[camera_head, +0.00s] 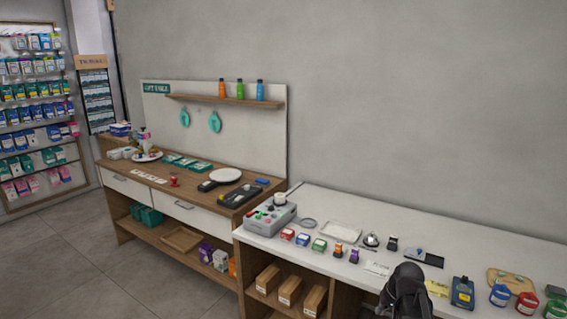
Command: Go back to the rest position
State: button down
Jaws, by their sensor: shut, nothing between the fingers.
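My gripper (404,296) shows as a dark shape at the bottom edge, right of centre, in front of the white counter. It is shut and empty. The fingertips are hard to make out, and the lower part is cut off by the frame edge. It hides a bit of the counter's front edge. No object of the task's own is named.
A wooden counter (149,177) stands behind left. Open floor (75,262) lies at left.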

jog(key=s+a+f+n+g+h, duration=0.1)
jog(key=s+a+n+g+h, duration=0.1)
jog(key=s+a, duration=0.8)
jog(key=shift+s+a+n+g, duration=0.3)
jog(key=shift+a+g, duration=0.2)
jog(key=shift+a, duration=0.65)
